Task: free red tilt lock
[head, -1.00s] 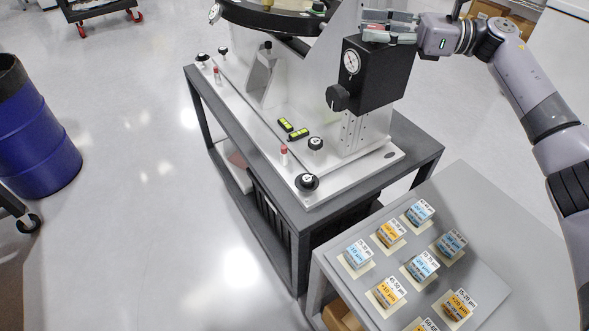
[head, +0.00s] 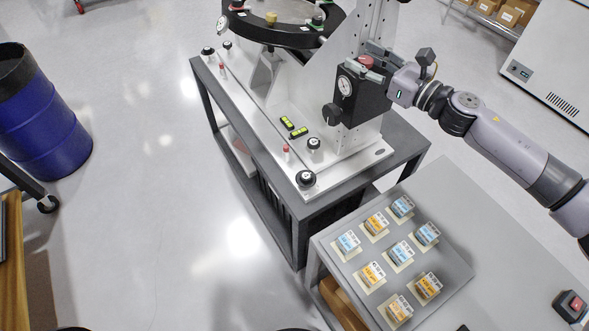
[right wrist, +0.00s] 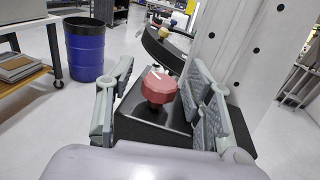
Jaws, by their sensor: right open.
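The red tilt lock (right wrist: 160,87) is a faceted red knob with a white mark, on top of a black box (right wrist: 180,130) in the right wrist view. In the head view the red knob (head: 366,62) shows at the top of the black box (head: 360,95), which carries a dial and a black side knob. My right gripper (head: 378,60) is at the box top. In the right wrist view its open fingers (right wrist: 155,90) stand on either side of the red knob, with a gap visible at the left. My left gripper is not in view.
The mirror fixture (head: 290,25) stands on a white base plate on a dark cart (head: 400,150). A grey table (head: 490,250) with labelled blocks (head: 400,253) is in front. A blue barrel (head: 45,125) stands at the left on open floor.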

